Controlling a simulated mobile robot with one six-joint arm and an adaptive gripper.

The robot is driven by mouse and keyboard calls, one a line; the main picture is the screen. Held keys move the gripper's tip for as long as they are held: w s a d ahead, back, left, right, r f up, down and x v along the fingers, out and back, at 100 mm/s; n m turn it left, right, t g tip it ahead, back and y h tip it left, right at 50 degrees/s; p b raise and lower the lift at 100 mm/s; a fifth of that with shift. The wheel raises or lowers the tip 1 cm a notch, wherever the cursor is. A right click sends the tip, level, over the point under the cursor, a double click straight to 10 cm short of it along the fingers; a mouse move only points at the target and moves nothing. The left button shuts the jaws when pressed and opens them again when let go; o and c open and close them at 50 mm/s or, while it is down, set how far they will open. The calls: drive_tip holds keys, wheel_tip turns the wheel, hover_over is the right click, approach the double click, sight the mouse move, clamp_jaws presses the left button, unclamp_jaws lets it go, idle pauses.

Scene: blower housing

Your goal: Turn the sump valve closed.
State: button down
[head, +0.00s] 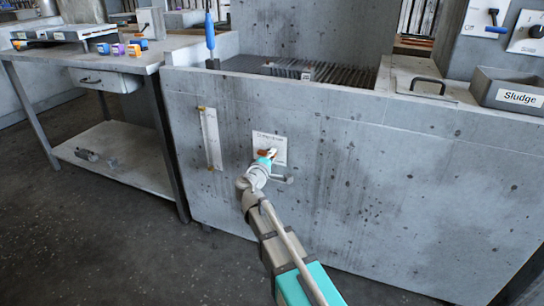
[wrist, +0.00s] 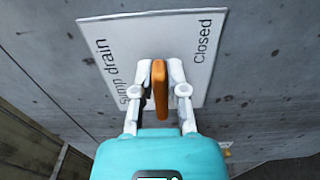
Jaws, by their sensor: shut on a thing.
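The sump valve's orange handle (wrist: 160,90) stands in front of a white plate (wrist: 120,42) marked "Sump drain" and "Closed". In the wrist view, my gripper (wrist: 161,80) has one white finger on each side of the handle and is shut on it. The handle runs up and down in that picture; I cannot tell its exact valve position. In the head view, the plate (head: 277,140) is on the grey housing front, with a bit of the orange handle (head: 263,152) showing by my gripper (head: 268,157). The valve body is hidden.
The concrete housing (head: 370,170) has a sight gauge (head: 210,138) left of the plate and a pipe stub (head: 283,180) just below it. A workbench (head: 120,55) stands at the left. A "Sludge" bin (head: 510,92) sits on top at the right.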

drive_tip(key=c, duration=0.7)
unclamp_jaws()
drive_tip(key=shift+o, duration=0.2)
drive_tip(key=v, duration=1.2)
